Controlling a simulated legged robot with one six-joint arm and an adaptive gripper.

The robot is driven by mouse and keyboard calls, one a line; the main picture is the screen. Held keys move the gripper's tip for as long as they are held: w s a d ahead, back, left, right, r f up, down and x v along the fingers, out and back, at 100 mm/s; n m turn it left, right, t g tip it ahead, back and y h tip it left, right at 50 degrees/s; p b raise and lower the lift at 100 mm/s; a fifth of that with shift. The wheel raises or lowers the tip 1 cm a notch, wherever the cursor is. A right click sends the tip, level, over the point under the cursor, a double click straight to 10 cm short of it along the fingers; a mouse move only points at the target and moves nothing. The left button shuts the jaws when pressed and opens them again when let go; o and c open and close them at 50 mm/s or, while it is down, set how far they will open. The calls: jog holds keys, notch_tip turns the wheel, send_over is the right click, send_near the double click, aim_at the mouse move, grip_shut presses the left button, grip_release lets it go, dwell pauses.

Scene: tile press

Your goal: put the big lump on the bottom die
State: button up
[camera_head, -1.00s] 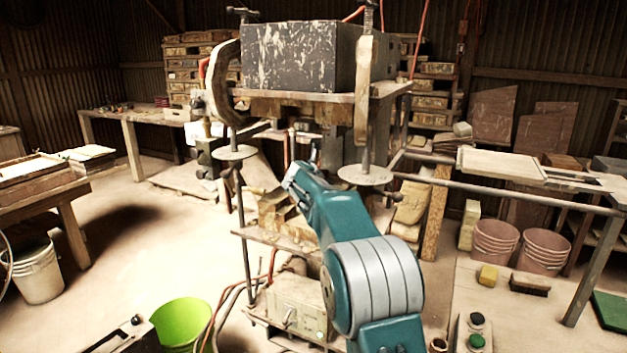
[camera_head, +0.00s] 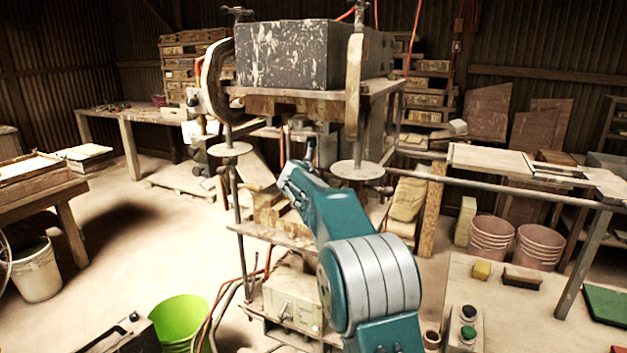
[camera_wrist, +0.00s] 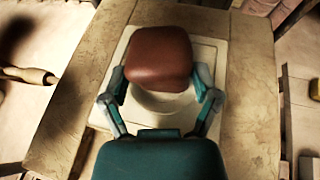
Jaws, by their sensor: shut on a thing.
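The big lump (camera_wrist: 158,57) is a reddish-brown, rounded block in the wrist view. My gripper (camera_wrist: 162,85) is shut on it, with one finger on each side. The bottom die (camera_wrist: 214,48) is a pale square block with a round hollow, seen behind and below the lump. From this angle the lump covers the far part of the hollow, and I cannot tell whether it touches the die.
The press's dark speckled block (camera_head: 290,55) stands above, with a screw clamp (camera_head: 355,90) on its right. The press's lower board (camera_wrist: 250,120) surrounds the die. A bench with a pale board (camera_head: 490,160) is at right, and a green bucket (camera_head: 180,322) is on the floor.

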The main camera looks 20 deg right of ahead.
jog(key=shift+s+a+f, duration=0.15)
jog(key=shift+s+a, duration=0.1)
jog(key=shift+s, duration=0.25)
jog(key=o, duration=1.1)
jog(key=shift+w, duration=0.1)
jog(key=shift+o, duration=0.2)
jog(key=shift+d, duration=0.1)
jog(key=v, duration=1.2)
